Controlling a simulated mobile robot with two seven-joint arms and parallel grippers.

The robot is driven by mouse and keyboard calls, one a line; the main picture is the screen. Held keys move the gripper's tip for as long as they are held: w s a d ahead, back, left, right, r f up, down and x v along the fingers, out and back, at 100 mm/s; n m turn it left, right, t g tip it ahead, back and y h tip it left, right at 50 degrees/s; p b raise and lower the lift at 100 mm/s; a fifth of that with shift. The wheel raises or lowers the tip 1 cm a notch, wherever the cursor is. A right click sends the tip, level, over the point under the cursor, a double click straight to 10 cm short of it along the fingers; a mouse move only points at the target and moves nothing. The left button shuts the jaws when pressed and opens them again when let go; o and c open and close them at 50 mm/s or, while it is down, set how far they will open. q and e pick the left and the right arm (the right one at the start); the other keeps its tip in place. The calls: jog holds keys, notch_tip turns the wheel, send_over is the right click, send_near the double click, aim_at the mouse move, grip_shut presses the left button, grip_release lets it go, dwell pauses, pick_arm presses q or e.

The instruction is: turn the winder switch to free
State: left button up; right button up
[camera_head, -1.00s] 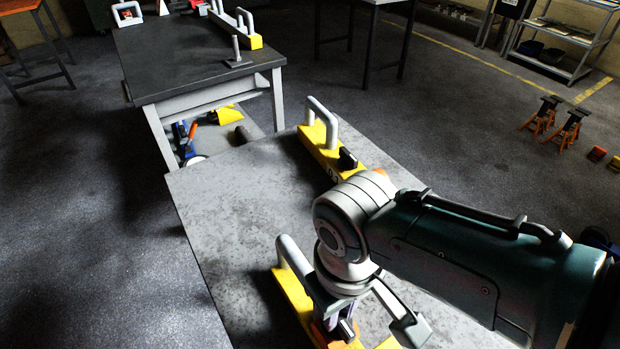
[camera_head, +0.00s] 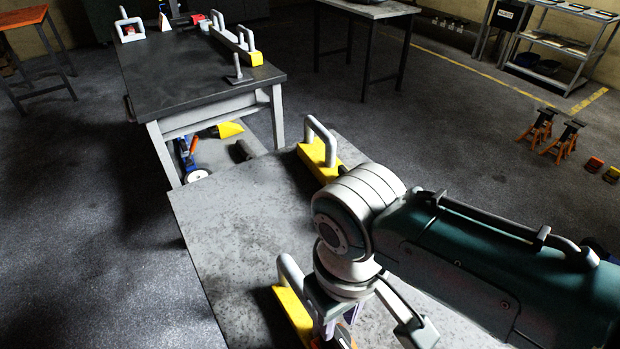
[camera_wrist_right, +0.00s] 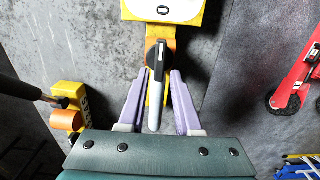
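The near yellow unit (camera_head: 297,318) with a grey handle lies on the grey table under my right wrist. Its end also shows at the top of the right wrist view (camera_wrist_right: 165,10). A switch lever (camera_wrist_right: 156,85), black at its far part and pale at its near part, sticks out from an orange mount (camera_wrist_right: 160,38). My right gripper (camera_wrist_right: 161,76) is open, with one purple finger on each side of the lever and visible gaps. In the head view the right gripper (camera_head: 332,335) is partly cut off at the bottom edge. My left gripper is not in view.
A second yellow unit with a grey handle (camera_head: 318,152) stands at the table's far edge, partly behind my right arm. The grey tabletop (camera_head: 225,235) is bare at left. A dark workbench (camera_head: 180,75) stands beyond. A red jack-like item (camera_wrist_right: 295,85) is at right in the wrist view.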

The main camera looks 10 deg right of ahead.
aim_at(337, 334)
pick_arm(q)
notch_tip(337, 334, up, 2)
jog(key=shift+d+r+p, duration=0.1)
jog(key=shift+p, duration=0.5)
pick_arm(e)
notch_tip(337, 334, up, 5)
jog(key=shift+r, duration=0.2)
